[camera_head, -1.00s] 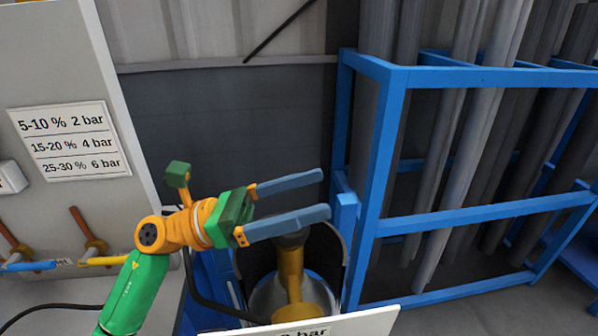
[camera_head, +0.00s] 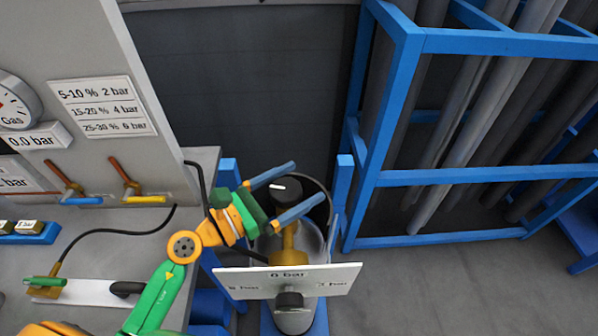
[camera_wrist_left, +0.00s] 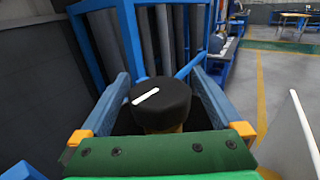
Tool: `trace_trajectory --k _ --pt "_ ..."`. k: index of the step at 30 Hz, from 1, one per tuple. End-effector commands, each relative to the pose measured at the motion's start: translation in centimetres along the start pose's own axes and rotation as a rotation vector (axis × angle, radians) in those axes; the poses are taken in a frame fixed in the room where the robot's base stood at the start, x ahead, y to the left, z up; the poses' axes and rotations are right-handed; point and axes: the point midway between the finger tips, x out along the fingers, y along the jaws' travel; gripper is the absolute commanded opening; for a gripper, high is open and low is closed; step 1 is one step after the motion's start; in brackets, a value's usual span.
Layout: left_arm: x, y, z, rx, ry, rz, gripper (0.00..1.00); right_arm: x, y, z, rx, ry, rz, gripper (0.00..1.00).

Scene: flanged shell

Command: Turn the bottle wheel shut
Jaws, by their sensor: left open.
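The bottle wheel is a black round knob with a white mark (camera_head: 286,191) on top of the brass valve (camera_head: 288,243) of the grey bottle (camera_head: 312,240). It also shows in the left wrist view (camera_wrist_left: 160,103), between the fingers. My left gripper (camera_head: 308,186) is open, with one blue-grey finger on either side of the wheel. In the left wrist view a small gap shows at the right finger; whether the left finger touches the wheel I cannot tell. My right gripper is not in view.
A white plate reading "0 bar" (camera_head: 300,282) with a black knob (camera_head: 290,301) stands in front of the bottle. A blue rack (camera_head: 470,180) of grey pipes is at the right. A grey bench (camera_head: 120,225) with valves and a cable is at the left.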

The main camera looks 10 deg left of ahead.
Motion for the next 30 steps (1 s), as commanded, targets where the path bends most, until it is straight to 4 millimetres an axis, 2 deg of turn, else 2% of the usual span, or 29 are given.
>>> trace_trajectory --k 3,8,9,18,25,30 --pt "0.7 -0.1 0.0 0.000 0.000 -0.002 1.00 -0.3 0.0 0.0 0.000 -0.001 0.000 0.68" --pt "0.7 -0.1 -0.1 0.000 0.001 -0.002 1.00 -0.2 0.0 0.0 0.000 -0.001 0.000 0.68" --pt "0.7 -0.1 -0.1 0.000 0.001 -0.002 0.97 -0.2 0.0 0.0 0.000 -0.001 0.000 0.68" --pt "0.7 -0.1 -0.1 0.000 0.000 -0.002 0.17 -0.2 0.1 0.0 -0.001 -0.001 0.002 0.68" --pt "0.6 -0.1 -0.3 0.002 0.001 -0.026 0.17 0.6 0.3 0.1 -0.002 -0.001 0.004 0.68" --pt "0.6 -0.3 -0.7 0.007 0.000 -0.101 0.17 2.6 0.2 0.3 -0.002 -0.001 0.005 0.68"
